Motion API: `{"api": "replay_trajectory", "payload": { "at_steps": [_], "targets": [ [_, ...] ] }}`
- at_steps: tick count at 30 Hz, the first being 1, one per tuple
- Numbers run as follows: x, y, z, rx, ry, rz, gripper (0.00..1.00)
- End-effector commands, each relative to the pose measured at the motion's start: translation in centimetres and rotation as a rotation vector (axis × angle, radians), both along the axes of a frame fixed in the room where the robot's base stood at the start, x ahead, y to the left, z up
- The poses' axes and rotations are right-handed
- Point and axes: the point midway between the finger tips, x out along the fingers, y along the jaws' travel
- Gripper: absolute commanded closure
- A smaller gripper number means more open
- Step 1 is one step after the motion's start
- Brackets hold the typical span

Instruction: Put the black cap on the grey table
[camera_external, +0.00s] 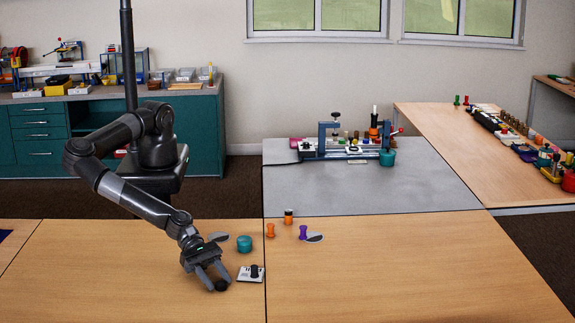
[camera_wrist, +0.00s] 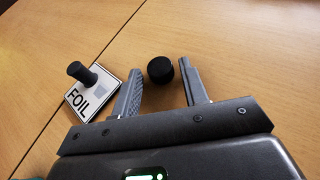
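The black cap (camera_external: 221,286) is a small round piece on the wooden table at the front, left of the seam. It shows between the fingertips in the wrist view (camera_wrist: 160,70). My gripper (camera_external: 218,282) points down at it, with one finger on each side. In the wrist view my gripper (camera_wrist: 160,67) is open, with small gaps visible between the fingers and the cap. The grey table (camera_external: 420,192) stands behind the wooden tables, right of my column.
Orange and purple pieces (camera_external: 303,232) stand past the seam. A blue-framed device (camera_external: 335,148) occupies the grey table's back; its front is clear.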

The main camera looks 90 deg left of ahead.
Motion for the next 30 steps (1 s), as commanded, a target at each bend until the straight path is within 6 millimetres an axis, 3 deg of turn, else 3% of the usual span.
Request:
{"api": "replay_trajectory", "payload": {
  "at_steps": [13, 30],
  "targets": [
    [-0.01, 0.01, 0.02, 0.000, 0.000, 0.000, 0.96],
    [-0.02, -0.02, 0.77, -0.001, 0.000, 0.000, 1.00]
  ]
}}
